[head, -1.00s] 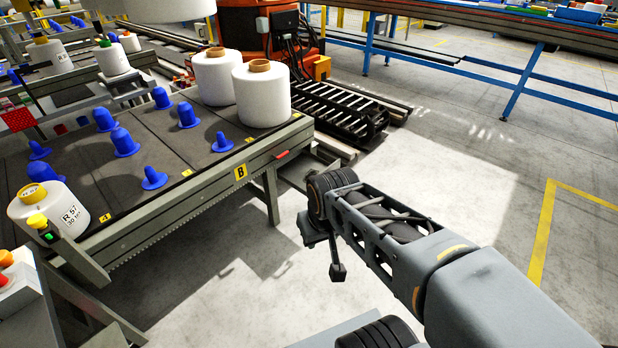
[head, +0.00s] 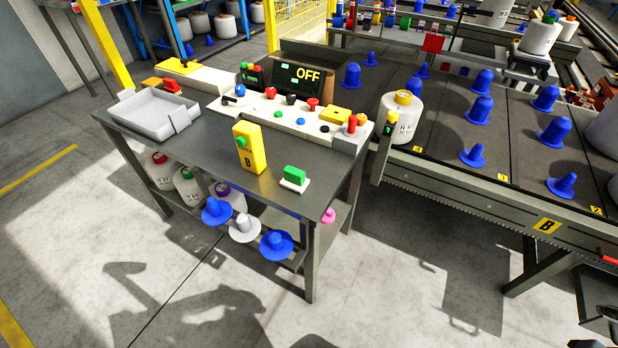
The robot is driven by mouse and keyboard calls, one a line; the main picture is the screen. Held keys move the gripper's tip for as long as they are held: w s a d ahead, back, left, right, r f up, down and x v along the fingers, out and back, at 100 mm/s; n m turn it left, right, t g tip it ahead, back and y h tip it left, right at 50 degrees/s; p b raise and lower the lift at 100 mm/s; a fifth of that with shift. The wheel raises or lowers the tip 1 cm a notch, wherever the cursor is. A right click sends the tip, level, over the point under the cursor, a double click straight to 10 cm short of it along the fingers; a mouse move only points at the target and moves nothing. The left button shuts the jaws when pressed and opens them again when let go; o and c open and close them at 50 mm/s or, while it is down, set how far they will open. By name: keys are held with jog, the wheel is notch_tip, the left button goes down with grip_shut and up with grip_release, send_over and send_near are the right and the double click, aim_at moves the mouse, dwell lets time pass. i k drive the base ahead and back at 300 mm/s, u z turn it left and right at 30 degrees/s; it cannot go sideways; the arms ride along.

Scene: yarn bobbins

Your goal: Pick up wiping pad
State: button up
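A small pad with a green block handle on a white base (head: 295,178), which looks like the wiping pad, lies on the dark top of the metal workbench (head: 215,175). It is near the bench's right front part, right of the yellow box marked B (head: 249,147). Nothing touches it. Only a small dark piece of my arm shows at the lower right edge of the head view, far from the pad. My gripper's fingers cannot be made out.
A grey tray (head: 157,113) stands at the bench's left. A control panel (head: 290,115) with buttons and an OFF display (head: 301,78) lines its back. Floor in front is clear.

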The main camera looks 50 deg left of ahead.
aim_at(295, 180)
jog(key=u, duration=2.25)
jog(key=k, duration=0.95)
jog(key=u, duration=0.95)
jog(key=i, duration=1.6)
jog(key=z, duration=0.75)
